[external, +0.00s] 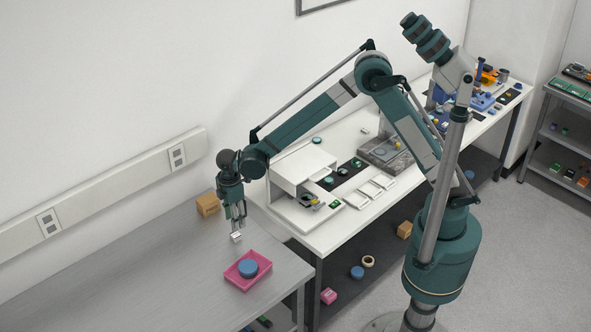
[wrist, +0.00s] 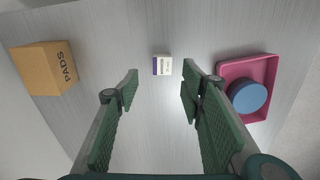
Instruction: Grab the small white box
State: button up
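The small white box (external: 236,237) is on the grey metal table (external: 150,275), below my gripper. In the wrist view the white box (wrist: 162,65), with a purple end and small print, lies ahead of the fingertips, between their lines. My gripper (external: 238,222) points down above the box in the external view. The exact height gap between fingertips and box is hard to tell.
A pink tray (wrist: 262,118) holding a blue round container (wrist: 249,97) lies right of the box. A cardboard box marked PADS (wrist: 44,68) is on the left. A white bench (external: 300,232) with instruments adjoins the table. The table's left part is clear.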

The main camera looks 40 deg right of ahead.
aim_at(235, 234)
jog(key=shift+s+a+f, duration=0.1)
jog(key=shift+a+f, duration=0.1)
jog(key=shift+a, duration=0.05)
jog(key=shift+f, duration=0.1)
jog(key=shift+f, duration=1.2)
jog(key=shift+s+d+f+p, duration=0.1)
jog(key=shift+f+p, duration=0.3)
jog(key=shift+f, duration=2.2)
jog(key=c, duration=0.9)
